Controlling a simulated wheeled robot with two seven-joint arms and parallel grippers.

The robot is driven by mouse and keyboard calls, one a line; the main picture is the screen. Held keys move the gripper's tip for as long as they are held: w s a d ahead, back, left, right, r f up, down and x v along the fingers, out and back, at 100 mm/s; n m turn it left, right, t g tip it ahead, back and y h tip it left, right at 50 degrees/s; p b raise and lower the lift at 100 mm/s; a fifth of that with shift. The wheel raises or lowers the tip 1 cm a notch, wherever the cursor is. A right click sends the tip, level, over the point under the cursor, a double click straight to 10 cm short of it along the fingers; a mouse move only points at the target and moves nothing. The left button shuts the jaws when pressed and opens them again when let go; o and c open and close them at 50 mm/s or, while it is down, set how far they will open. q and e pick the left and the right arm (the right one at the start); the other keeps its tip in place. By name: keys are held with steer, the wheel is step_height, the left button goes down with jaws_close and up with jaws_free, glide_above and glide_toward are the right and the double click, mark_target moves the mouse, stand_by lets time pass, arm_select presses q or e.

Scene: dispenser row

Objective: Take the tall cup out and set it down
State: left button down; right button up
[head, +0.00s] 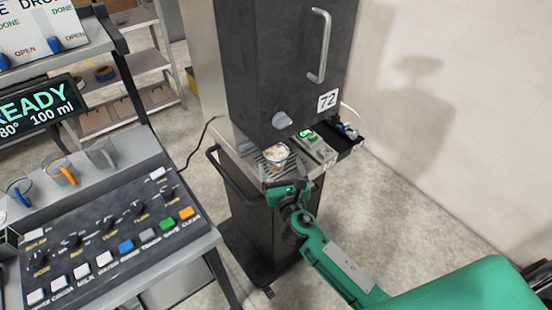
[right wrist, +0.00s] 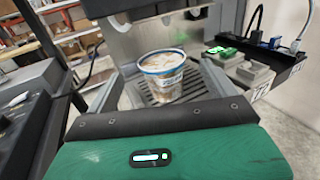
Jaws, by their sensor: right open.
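A cup (head: 277,155) with a pale, mottled filling and a blue band below its rim stands upright on the slatted drip tray (head: 257,164) of the dark dispenser. It also shows in the right wrist view (right wrist: 163,75), just ahead of my gripper. My right gripper (head: 287,190) is open and empty, in front of the tray on the near side of the cup. My left gripper is not in view.
The dispenser cabinet (head: 285,60) rises over the cup. A green-lit switch box (head: 312,146) and a black cable tray (head: 345,138) sit right of it.

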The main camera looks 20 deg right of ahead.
mark_target(276, 152)
steer(key=shift+w+d+f+p, duration=0.15)
steer(key=shift+w+p, duration=0.1)
steer(key=shift+w, duration=1.05)
steer(key=shift+w+d+f+p, duration=0.1)
steer(key=shift+w+p, duration=0.1)
steer(key=shift+w, duration=1.1)
steer(key=shift+w+d+f+p, duration=0.15)
steer(key=shift+w+p, duration=0.1)
steer(key=shift+w, duration=1.05)
steer(key=c, duration=1.1)
steer(key=shift+c, duration=1)
steer(key=shift+r, duration=0.1)
